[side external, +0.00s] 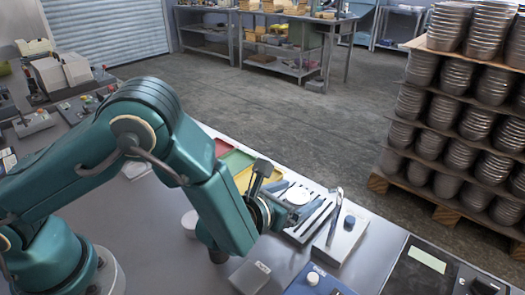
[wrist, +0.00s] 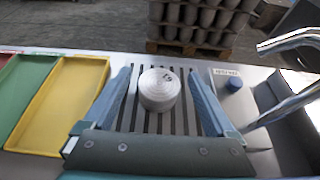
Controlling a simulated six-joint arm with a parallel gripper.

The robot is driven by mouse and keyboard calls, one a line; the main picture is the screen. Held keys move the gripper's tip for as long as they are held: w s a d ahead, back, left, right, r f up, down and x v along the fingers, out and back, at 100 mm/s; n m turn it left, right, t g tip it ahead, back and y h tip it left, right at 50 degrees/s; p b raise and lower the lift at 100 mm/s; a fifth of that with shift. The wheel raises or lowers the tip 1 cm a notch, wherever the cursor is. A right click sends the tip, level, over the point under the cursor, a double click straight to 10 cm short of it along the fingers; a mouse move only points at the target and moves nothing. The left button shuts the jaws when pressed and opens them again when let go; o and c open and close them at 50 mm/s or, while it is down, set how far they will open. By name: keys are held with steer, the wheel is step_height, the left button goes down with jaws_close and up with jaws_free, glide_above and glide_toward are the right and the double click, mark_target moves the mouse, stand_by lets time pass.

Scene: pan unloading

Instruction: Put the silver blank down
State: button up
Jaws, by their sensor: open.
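The silver blank (wrist: 161,90), a short round light-grey cylinder with a small dark mark on top, stands upright on a slotted metal rack (wrist: 150,122). In the side view the blank (side external: 298,197) shows as a pale disc on the slotted rack (side external: 316,228), just beyond my gripper (side external: 284,192). In the wrist view my gripper (wrist: 161,80) is open, with one blue-grey finger on each side of the blank and a visible gap on both sides. The lower edge of the rack is hidden behind the gripper body.
Yellow (wrist: 62,105), green (wrist: 22,95) and red trays lie left of the rack. To its right are a curved chrome pipe (wrist: 292,42) and a grey box with a blue knob (wrist: 234,85). A tall pallet stack of metal pans (side external: 465,110) stands beyond the table.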

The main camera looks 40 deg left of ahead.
steer(key=v, duration=0.9)
steer(key=shift+s+r, duration=0.1)
steer(key=shift+s, duration=0.05)
steer(key=s+a+r+n+g+y, duration=0.2)
steer(key=a+n+y, duration=0.2)
steer(key=a+n, duration=0.25)
steer(key=s+a+r+n+g+y, duration=0.1)
steer(key=a+r+n+y, duration=0.2)
steer(key=a+n, duration=0.4)
steer(key=s+a+n+g, duration=0.5)
steer(key=s+n+g, duration=0.1)
steer(key=s+n, duration=0.35)
steer(key=s+d+r+n+t+h, duration=0.1)
steer(key=d+r+n+h, duration=0.4)
steer(key=n, duration=0.8)
steer(key=s+d+h, duration=0.1)
steer(key=d+h, duration=0.1)
steer(key=d, duration=0.1)
